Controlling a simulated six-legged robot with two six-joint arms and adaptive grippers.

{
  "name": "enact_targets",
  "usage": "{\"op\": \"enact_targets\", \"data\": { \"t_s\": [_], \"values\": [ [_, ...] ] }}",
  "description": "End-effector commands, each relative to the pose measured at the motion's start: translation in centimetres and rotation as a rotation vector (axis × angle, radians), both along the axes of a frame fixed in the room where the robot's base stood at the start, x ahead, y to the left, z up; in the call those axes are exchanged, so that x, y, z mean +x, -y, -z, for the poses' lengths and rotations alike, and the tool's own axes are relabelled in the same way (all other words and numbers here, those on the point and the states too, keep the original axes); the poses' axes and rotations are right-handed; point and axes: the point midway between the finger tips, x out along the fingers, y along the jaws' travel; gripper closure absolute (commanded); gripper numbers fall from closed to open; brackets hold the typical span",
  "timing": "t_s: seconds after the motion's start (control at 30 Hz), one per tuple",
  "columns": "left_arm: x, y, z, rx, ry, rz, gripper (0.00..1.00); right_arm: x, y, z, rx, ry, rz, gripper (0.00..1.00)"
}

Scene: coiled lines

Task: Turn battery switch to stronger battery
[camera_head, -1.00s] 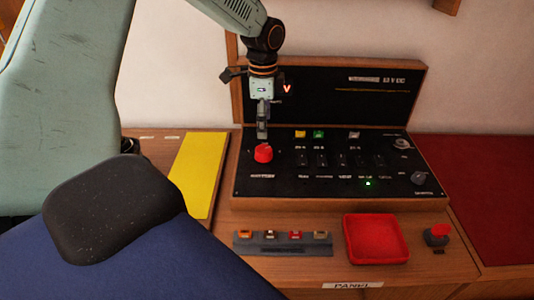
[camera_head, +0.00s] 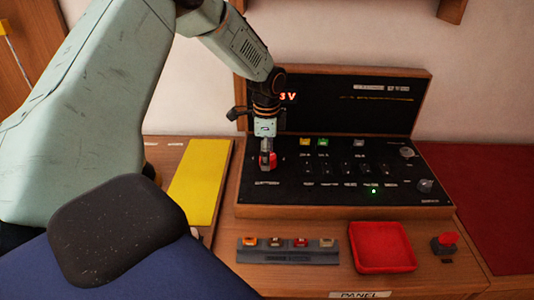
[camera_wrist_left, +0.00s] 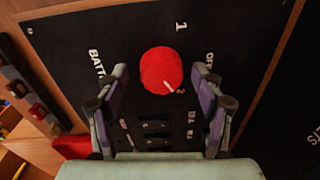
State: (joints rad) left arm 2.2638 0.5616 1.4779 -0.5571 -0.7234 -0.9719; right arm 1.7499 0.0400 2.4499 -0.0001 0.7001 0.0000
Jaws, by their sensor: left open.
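The red round battery switch (camera_head: 268,160) sits at the left end of the black panel (camera_head: 408,186). In the left wrist view the red knob (camera_wrist_left: 160,68) shows a white pointer mark aimed at the label "2". The label "1" stands apart from the mark, and a partly hidden "OFF" is at the right. My left gripper (camera_head: 267,158) points down at the knob. In the left wrist view its open fingers (camera_wrist_left: 160,100) stand on either side, just short of the knob in the picture; contact cannot be told. The red display (camera_head: 288,97) reads partly "3 V", its left part hidden by my arm. My right gripper is not in view.
A red tray (camera_head: 383,268), a fuse strip (camera_head: 288,256) and a red-topped knob (camera_head: 445,242) lie in front of the panel. A yellow board (camera_head: 200,182) is left of it. A green light (camera_head: 374,191) glows on the panel.

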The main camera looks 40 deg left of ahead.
Motion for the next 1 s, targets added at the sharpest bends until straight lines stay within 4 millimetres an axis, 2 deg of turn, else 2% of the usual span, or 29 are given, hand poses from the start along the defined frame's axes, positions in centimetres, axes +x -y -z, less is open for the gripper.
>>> {"op": "enact_targets", "data": {
  "t_s": [0.13, 0.73, 1.0],
  "values": [
    [0.02, 0.01, -0.03, 0.0, 0.0, 0.0, 0.34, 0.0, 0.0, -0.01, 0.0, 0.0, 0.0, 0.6],
    [0.01, -0.01, -0.09, 0.0, 0.0, 0.0, 0.85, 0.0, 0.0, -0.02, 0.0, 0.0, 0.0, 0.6],
    [0.02, 0.01, -0.17, 0.0, 0.001, -0.023, 0.87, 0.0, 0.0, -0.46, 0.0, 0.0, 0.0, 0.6]
  ]
}}
